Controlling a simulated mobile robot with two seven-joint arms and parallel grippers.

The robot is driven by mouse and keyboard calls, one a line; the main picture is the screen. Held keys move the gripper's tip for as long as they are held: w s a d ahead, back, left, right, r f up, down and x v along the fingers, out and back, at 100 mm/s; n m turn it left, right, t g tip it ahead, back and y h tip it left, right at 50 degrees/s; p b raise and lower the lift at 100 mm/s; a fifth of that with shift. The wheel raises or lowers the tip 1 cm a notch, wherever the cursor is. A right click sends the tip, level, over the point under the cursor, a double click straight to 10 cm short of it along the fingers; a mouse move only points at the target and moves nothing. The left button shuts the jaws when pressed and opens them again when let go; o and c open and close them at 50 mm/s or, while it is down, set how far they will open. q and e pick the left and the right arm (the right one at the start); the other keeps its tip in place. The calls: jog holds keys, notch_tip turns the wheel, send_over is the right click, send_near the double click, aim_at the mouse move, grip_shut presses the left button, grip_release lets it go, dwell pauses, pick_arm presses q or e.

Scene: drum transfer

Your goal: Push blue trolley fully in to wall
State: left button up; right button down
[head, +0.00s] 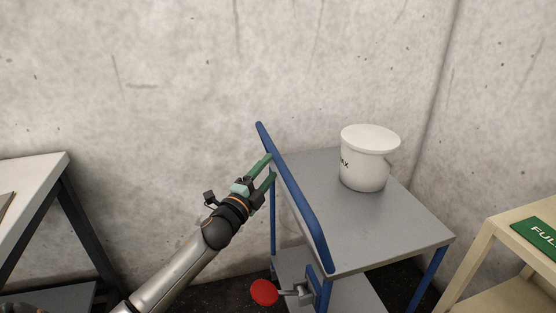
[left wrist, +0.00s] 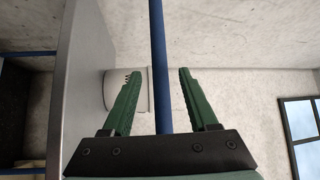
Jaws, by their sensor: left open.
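The blue trolley has a grey top (head: 400,225), blue legs and a blue handle bar (head: 290,195) along its left side. Its far edge is close to the concrete wall; I cannot tell whether it touches. My left gripper (head: 271,166) is open at the handle, with its green fingertips at the bar's left side. In the left wrist view the blue bar (left wrist: 159,50) runs between the open fingers (left wrist: 158,75), with space on both sides. A white lidded bucket (head: 364,160) stands upright on the trolley top. My right gripper is not in view.
A red round pedal or knob (head: 264,291) sticks out low at the trolley's near left. A cream table (head: 490,245) with a green sign (head: 541,236) stands close on the right. A white-topped table (head: 35,190) stands at the left, with open floor between it and the trolley.

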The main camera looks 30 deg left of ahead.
aim_at(277, 159)
pick_arm(q)
jog(key=shift+w+a+r, duration=0.1)
jog(key=shift+w+r, duration=0.1)
jog(key=shift+w, duration=1.15)
jog(key=shift+w+a+r, duration=0.1)
jog(key=shift+w+r, duration=0.05)
jog(key=shift+w, duration=1.2)
jog(key=shift+c, duration=0.3)
grip_shut()
